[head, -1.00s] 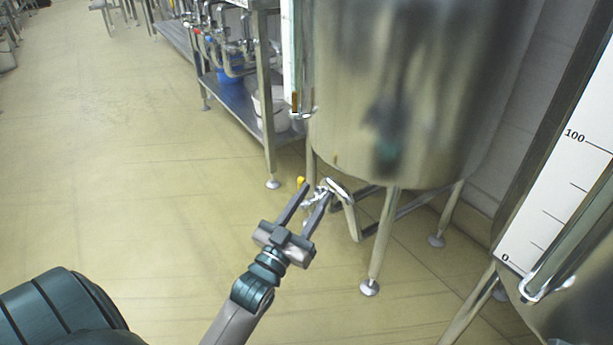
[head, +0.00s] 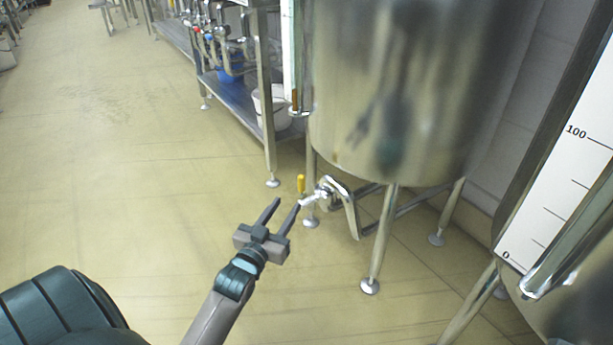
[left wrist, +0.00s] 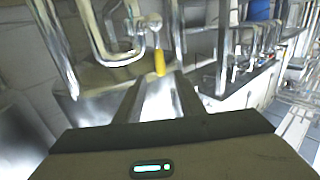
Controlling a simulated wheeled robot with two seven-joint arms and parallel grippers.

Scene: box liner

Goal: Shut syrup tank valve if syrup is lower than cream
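A steel tank (head: 410,100) on legs stands right of centre in the head view. Its outlet pipe (head: 345,200) ends in a small valve with a yellow handle (head: 301,184), which points up. The yellow handle also shows in the left wrist view (left wrist: 159,62), ahead of the fingertips. My left gripper (head: 285,207) is open and empty, just in front of and below the handle, apart from it. A level gauge (head: 290,60) on this tank is seen edge-on with an amber bit at its base. My right gripper is not in view.
A second tank's gauge scale (head: 550,190), marked 0 and 100, is at the right edge. A steel rack (head: 262,90) with pipes, a blue container (head: 230,75) and a white bucket (head: 275,108) stands behind. Tank legs (head: 380,245) are close by. The floor at left is clear.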

